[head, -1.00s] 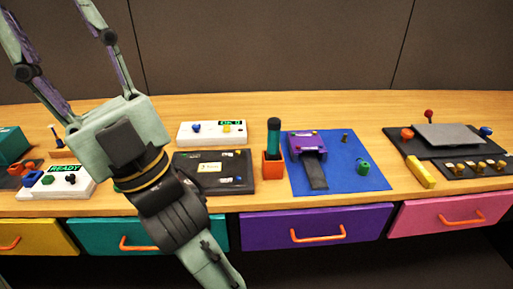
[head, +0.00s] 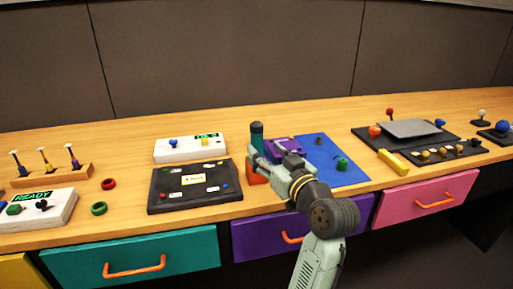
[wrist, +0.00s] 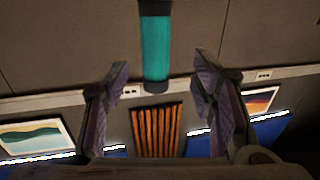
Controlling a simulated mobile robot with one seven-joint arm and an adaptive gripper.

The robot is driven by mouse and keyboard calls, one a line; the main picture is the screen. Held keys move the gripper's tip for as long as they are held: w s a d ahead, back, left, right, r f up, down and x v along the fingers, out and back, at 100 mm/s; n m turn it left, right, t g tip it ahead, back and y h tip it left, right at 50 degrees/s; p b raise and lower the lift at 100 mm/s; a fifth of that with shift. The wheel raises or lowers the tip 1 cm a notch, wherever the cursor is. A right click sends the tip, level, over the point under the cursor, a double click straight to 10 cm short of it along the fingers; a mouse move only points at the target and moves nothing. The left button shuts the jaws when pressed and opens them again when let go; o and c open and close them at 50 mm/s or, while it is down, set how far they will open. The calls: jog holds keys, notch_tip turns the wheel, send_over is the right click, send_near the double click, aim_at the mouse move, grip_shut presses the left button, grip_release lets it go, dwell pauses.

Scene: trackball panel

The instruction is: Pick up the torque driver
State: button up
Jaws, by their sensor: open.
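The torque driver, a teal upright handle with black ends (head: 257,137), stands in an orange block (head: 256,179) on the bench in the head view. My gripper (head: 266,153) is right at it, level with the handle, and hides part of the driver and block. In the wrist view the teal handle (wrist: 156,46) hangs into the picture from the top, between the spread fingers of my gripper (wrist: 162,66). The fingers are open, with a gap visible on each side of the handle. The driver's lower part is hidden.
Drawers (head: 135,257) line the bench front.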

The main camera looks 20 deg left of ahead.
aim_at(260, 145)
jog(key=shift+w+d+f+p+x, duration=0.1)
jog(key=shift+p+x, duration=0.2)
jog(key=shift+x, duration=0.85)
jog(key=shift+w+d+f+p+x, duration=0.15)
jog(key=shift+p+x, duration=0.15)
jog(key=shift+x, duration=0.85)
jog(key=shift+a+f+p+x, duration=0.1)
jog(key=shift+p+x, duration=0.2)
jog(key=shift+x, duration=0.8)
jog(key=shift+c, duration=0.6)
jog(key=c, duration=1.1)
grip_shut()
jog(key=shift+r, duration=0.15)
